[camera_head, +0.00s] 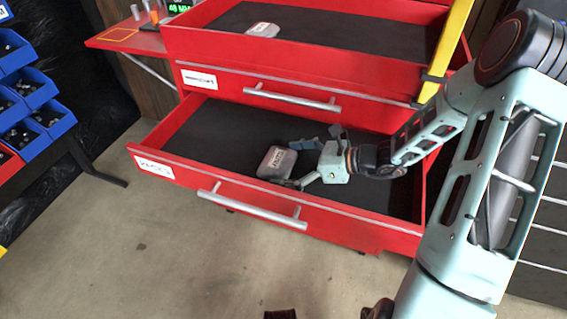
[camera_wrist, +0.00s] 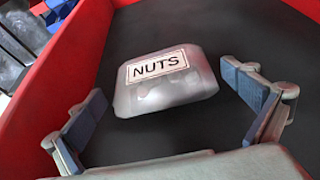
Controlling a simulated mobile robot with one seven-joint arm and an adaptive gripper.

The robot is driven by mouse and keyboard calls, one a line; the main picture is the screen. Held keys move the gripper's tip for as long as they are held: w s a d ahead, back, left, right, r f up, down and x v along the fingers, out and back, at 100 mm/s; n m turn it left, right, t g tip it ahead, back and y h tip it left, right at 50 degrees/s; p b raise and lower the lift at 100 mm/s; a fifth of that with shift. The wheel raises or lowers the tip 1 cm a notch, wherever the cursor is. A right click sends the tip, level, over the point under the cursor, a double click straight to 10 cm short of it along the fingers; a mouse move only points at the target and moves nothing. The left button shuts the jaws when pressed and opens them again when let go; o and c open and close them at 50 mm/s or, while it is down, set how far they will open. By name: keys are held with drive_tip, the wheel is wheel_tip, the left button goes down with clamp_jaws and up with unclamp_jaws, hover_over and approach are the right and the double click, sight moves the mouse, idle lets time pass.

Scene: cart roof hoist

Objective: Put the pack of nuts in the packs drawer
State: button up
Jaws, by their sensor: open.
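The pack of nuts (camera_head: 276,163) is a grey, rounded pack with a white label. In the wrist view the pack (camera_wrist: 165,82) reads "NUTS". It lies on the dark floor of the open lower red drawer, whose front (camera_head: 265,210) bears a label (camera_head: 153,168) that seems to read "PACKS". My gripper (camera_head: 302,165) is inside this drawer, at the right side of the pack. In the wrist view my gripper (camera_wrist: 172,130) is open, and the pack lies just beyond and between its spread fingers, apart from both.
Above is a second open drawer (camera_head: 300,65) with a similar grey pack (camera_head: 263,30) in it. A yellow bar (camera_head: 447,40) slants at the right. Blue bins (camera_head: 30,90) stand at the left. The floor (camera_head: 120,250) in front is mostly clear.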

drive_tip(key=p+v, duration=0.2)
drive_tip(key=v, duration=0.9)
drive_tip(key=shift+s+d+r+p, duration=0.1)
drive_tip(key=shift+d+p, duration=0.2)
drive_tip(key=shift+d, duration=0.05)
